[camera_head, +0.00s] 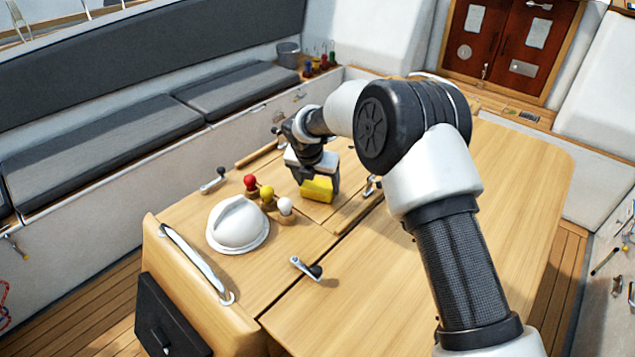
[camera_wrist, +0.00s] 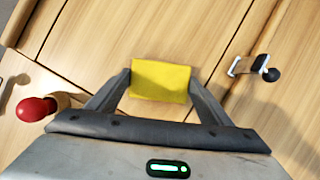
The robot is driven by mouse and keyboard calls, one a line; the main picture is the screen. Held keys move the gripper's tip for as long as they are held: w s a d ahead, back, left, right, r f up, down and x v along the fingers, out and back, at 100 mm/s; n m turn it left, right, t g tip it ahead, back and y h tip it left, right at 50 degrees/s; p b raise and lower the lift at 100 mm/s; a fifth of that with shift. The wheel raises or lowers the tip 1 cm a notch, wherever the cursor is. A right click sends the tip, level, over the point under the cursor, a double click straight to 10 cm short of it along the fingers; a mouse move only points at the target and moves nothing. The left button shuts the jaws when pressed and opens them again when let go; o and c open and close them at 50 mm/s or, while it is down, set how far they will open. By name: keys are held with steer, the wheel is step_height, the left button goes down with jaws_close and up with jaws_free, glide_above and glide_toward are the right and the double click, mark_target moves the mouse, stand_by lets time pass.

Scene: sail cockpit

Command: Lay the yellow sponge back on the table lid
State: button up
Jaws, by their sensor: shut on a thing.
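The yellow sponge (camera_head: 317,188) is between the fingers of my gripper (camera_head: 318,182), over the wooden table lid (camera_head: 318,212). In the wrist view the sponge (camera_wrist: 160,80) spans the gap between the two grey fingers of my gripper (camera_wrist: 160,84), which are shut on it. The lid (camera_wrist: 130,30) shows as pale wood beyond the sponge. I cannot tell whether the sponge touches the lid or hangs just above it. My arm and gripper hide part of the sponge and the table behind it.
Red (camera_head: 250,183), yellow (camera_head: 267,193) and white (camera_head: 285,206) knobs stand left of the gripper, beside a white dome (camera_head: 238,224). Metal latches with black knobs (camera_head: 307,268) sit on the table. The right table leaf (camera_head: 520,180) is bare apart from my arm above it.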

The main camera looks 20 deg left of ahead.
steer(key=shift+f, duration=0.1)
steer(key=o, duration=1)
steer(key=shift+r, duration=0.35)
steer(key=v, duration=1.1)
steer(key=shift+s+r+b, duration=0.15)
steer(key=shift+r+b, duration=0.1)
steer(key=shift+b, duration=0.1)
